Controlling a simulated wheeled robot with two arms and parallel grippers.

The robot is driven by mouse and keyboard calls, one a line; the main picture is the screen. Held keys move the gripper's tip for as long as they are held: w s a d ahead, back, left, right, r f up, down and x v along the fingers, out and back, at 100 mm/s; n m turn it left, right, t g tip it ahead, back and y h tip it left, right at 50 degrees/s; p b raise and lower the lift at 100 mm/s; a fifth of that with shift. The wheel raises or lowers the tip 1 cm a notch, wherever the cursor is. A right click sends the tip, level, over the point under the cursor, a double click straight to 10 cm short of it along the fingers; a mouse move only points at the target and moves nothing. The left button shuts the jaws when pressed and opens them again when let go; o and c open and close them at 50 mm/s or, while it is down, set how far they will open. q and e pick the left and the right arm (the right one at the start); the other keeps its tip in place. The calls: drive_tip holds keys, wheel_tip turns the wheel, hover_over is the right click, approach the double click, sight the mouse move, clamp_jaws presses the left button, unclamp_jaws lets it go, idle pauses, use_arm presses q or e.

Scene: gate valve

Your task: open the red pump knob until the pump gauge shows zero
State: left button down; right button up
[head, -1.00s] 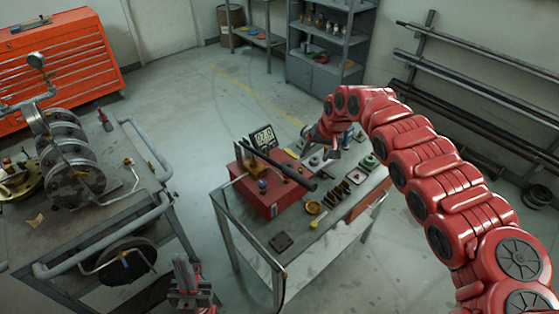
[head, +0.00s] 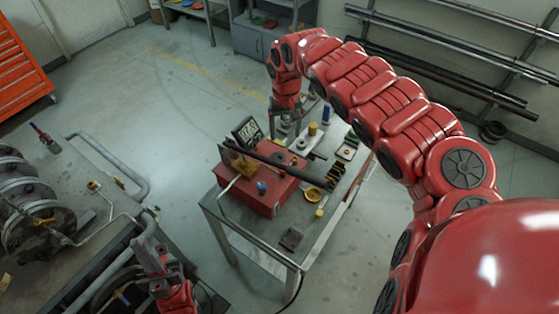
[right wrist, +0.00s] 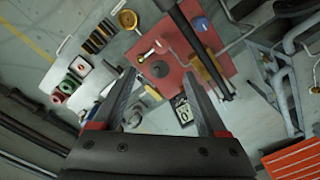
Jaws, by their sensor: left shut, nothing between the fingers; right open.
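The pump is a red box (head: 270,202) with a long black lever on a bench. Its digital gauge (head: 247,131) stands behind it; the digits are too small to read. The gauge shows in the right wrist view (right wrist: 182,109). I cannot pick out the red knob for certain; a small pale-and-red fitting (right wrist: 147,54) on the pump may be it. My right gripper (head: 284,118) is at the bench's far side, near the gauge. In its wrist view the fingers (right wrist: 158,70) are open and empty, above the pump's edge. My left gripper (head: 152,242) is shut and empty, low at left.
Small parts and a yellow dish (head: 316,194) lie right of the pump. A black square (head: 291,239) lies at the bench front. A trolley with pipes and flanges (head: 38,220) stands left. Floor (head: 165,120) is clear between trolley and bench.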

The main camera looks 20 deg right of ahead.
drive_tip(key=f+p, duration=0.1)
drive_tip(key=f, duration=0.4)
drive_tip(key=f+p, duration=0.1)
drive_tip(key=f, duration=0.8)
drive_tip(key=shift+w+a+f+p, duration=0.15)
drive_tip(key=shift+a+f+p, duration=0.15)
drive_tip(key=shift+f+p, duration=0.1)
drive_tip(key=shift+d+f, duration=0.2)
drive_tip(key=shift+f, duration=0.5)
clamp_jaws()
